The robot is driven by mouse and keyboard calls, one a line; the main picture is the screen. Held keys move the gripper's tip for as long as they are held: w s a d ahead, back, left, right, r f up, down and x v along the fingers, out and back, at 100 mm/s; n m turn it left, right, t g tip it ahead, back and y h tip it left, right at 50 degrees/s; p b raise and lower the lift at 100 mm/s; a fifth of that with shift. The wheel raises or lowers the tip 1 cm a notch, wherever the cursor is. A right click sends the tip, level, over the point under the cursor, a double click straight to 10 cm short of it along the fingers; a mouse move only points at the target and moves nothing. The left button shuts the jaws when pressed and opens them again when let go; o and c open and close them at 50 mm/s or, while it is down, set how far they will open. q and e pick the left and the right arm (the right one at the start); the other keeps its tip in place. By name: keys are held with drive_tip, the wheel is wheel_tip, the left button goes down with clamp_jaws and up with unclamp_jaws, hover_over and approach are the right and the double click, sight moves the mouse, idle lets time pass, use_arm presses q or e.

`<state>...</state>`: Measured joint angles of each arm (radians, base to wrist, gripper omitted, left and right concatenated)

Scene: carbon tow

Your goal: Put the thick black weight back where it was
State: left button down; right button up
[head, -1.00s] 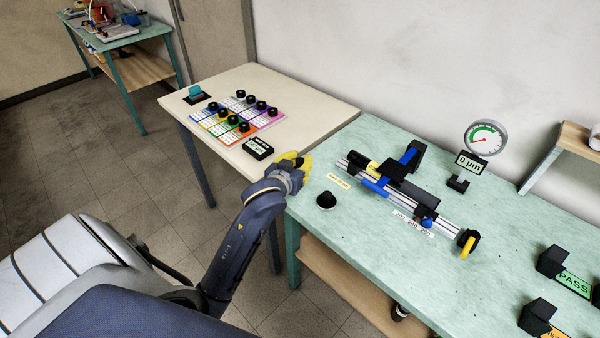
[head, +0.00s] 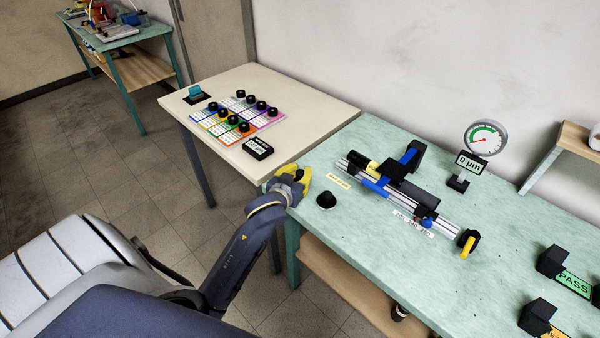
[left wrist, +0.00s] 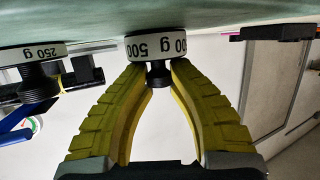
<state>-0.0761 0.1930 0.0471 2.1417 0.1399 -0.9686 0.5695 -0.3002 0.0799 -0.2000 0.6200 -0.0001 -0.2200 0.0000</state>
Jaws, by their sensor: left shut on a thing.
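My left gripper (head: 300,182) is at the left end of the green table (head: 380,255). In the left wrist view, which is upside down, its yellow fingers (left wrist: 158,72) are closed on the dark knob of a weight with a white band reading 500 g (left wrist: 142,46). That weight is at or just above the green surface; I cannot tell if it touches. In the head view the gripper hides it. A second weight (head: 326,200), black, stands on the green table just right of the gripper; its band reads 250 g in the left wrist view (left wrist: 30,53). My right gripper is out of view.
A metal rail fixture (head: 400,190) with blue and black parts lies behind and right. A yellow label (head: 338,182) lies near the gripper. The cream table (head: 285,100) adjoins on the left, with coloured cards and a black display box (head: 258,148).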

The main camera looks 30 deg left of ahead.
use_arm(q)
drive_tip(key=c, duration=1.3)
unclamp_jaws()
drive_tip(key=shift+f, duration=0.1)
drive_tip(key=shift+o, duration=0.2)
drive_tip(key=v, duration=1.2)
